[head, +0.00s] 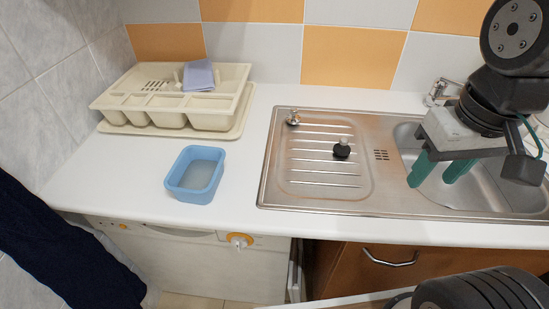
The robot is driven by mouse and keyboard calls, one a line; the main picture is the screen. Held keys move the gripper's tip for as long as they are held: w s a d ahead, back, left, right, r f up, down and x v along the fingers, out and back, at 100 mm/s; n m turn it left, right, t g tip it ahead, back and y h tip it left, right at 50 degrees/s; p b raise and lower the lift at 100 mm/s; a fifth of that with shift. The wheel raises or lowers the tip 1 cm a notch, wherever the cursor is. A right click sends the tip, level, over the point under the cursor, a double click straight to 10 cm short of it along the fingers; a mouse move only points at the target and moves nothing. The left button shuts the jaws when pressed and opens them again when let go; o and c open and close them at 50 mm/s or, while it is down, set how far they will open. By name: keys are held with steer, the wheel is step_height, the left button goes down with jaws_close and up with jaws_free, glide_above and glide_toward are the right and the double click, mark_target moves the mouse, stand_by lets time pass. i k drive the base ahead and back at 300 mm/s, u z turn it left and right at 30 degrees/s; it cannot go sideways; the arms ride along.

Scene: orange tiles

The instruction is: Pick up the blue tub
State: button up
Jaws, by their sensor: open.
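The blue tub (183,194) stands upright on the white countertop, left of the sink and close to the counter's front edge. Its open top faces up and its inside looks empty. My gripper (438,180) is at the right, over the sink basin, with its two green fingers pointing down and apart. It is open and holds nothing. It is well to the right of the tub, with the ribbed drainboard between them.
A cream dish rack (115,101) with a bluish cloth (198,76) stands behind the tub. The steel sink (270,190) has a black plug (342,150) and a small metal-topped item (293,118) on its drainboard. A faucet (438,92) stands behind the basin. Counter around the tub is clear.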

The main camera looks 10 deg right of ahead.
mark_target(194, 177)
steer(key=k, duration=0.5)
steer(key=z, duration=2.6)
steer(key=k, duration=2.2)
steer(key=u, duration=1.15)
steer(key=i, duration=0.65)
